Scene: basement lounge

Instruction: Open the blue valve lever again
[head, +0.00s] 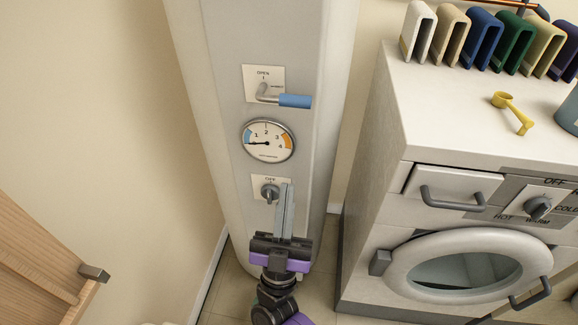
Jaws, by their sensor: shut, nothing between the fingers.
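The blue valve lever (294,101) is on a small plate on the pale column, below the word OPEN. Its grey stem comes out of the plate and the blue handle points to the right, roughly level. A round gauge (268,140) sits below it, its needle towards the left, near the low end. Under the gauge is a grey knob (269,191) on a plate marked OFF. My gripper (286,188) is shut and empty, fingers pointing up, in front of the column just right of the knob and below the lever. I cannot tell whether it touches the knob.
A white washing machine (425,140) with a round door (468,266) stands to the right. On its top are a yellow scoop (511,110) and several coloured holders (480,38). A wooden door or panel (38,250) is at lower left. The space left of the column is clear.

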